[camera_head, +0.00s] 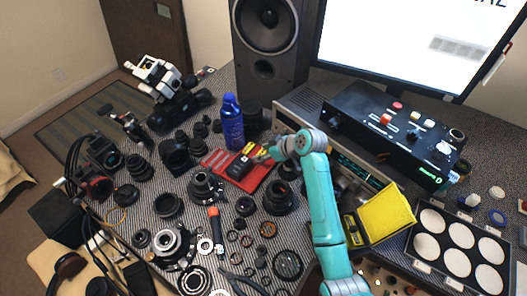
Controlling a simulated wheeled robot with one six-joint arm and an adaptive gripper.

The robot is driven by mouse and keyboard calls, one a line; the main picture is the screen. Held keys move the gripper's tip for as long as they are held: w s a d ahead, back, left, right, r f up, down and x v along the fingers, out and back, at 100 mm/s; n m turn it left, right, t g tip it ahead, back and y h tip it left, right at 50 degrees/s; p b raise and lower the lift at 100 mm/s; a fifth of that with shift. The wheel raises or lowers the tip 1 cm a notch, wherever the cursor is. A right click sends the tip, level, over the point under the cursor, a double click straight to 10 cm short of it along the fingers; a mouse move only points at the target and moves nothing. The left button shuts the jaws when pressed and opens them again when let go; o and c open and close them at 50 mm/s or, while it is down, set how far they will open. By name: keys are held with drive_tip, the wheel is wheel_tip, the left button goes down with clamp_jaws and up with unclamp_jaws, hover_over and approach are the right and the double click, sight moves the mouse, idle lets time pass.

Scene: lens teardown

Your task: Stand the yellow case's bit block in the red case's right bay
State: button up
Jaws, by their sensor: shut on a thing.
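The red case (259,182) lies open on the patterned table, left of my arm. Slim pieces lie in its left part, and a dark block (238,168) shows toward its middle. My gripper (261,155) is over the case's right end, shut on a small bit block (249,149) with a yellow part. The block is small and partly covered by the gripper, so I cannot tell whether it touches the case floor. The yellow case (388,214) stands open to the right of my arm, its lid raised.
A blue bottle (232,124) stands just behind the red case. Several lenses crowd the table left and in front, with an orange-handled screwdriver (214,222). A black control box (390,130) and a tray of white discs (420,266) lie right. Little table is free.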

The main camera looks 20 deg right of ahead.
drive_tip(key=o, duration=1)
drive_tip(key=shift+r, duration=0.1)
drive_tip(key=shift+r, duration=0.35)
drive_tip(key=v, duration=1.2)
drive_tip(key=shift+r, duration=0.1)
